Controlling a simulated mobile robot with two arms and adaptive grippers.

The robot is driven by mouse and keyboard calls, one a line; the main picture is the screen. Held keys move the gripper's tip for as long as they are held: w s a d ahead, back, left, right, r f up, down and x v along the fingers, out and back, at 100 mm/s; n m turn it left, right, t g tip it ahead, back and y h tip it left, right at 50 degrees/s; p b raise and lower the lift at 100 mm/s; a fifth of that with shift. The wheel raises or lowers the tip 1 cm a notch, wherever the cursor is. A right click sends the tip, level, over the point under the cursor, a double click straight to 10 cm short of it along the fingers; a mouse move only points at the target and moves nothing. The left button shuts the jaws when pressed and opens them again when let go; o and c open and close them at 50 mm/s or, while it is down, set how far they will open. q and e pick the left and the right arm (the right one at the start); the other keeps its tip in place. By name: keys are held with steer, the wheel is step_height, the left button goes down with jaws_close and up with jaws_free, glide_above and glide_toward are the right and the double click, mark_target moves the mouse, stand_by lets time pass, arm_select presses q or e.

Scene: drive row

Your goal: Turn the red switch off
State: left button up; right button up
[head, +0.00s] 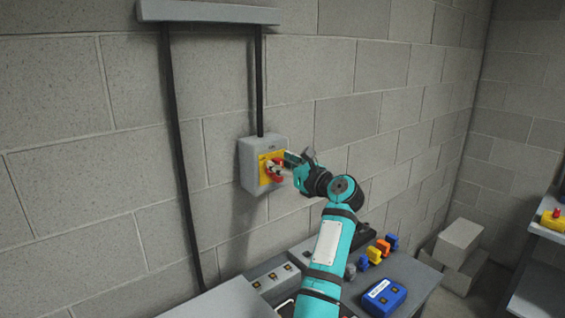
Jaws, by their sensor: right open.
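The red switch (276,171) is a rotary handle on a yellow plate, mounted on a grey box (247,166) on the block wall. My right gripper (287,163) is open, with its fingers at or just in front of the red handle. The fingers and wrist hide part of the handle and the box's right side, so I cannot tell whether they touch it or exactly how the handle is turned. My left gripper is out of view.
Below stands a grey bench (412,275) with a blue box (384,297), several coloured padlocks (374,254) and grey control boxes (272,279). Black conduits run down the wall. Loose blocks (459,243) lie in the corner; a shelf (541,288) stands at far right.

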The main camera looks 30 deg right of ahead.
steer(key=shift+c, duration=0.2)
jaws_close()
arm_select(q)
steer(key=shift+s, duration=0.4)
arm_select(e)
steer(key=shift+a+n, duration=0.1)
steer(key=shift+n, duration=0.3)
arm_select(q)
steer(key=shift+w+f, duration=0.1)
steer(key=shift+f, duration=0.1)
arm_select(e)
steer(key=f+n, duration=0.1)
steer(key=n, duration=0.4)
steer(key=a+f+n, duration=0.1)
steer(key=n, duration=0.5)
steer(key=a+n, duration=0.1)
steer(key=n, duration=0.5)
steer(key=shift+s+a+f, duration=0.1)
steer(key=shift+a+f, duration=0.1)
steer(key=shift+f, duration=0.2)
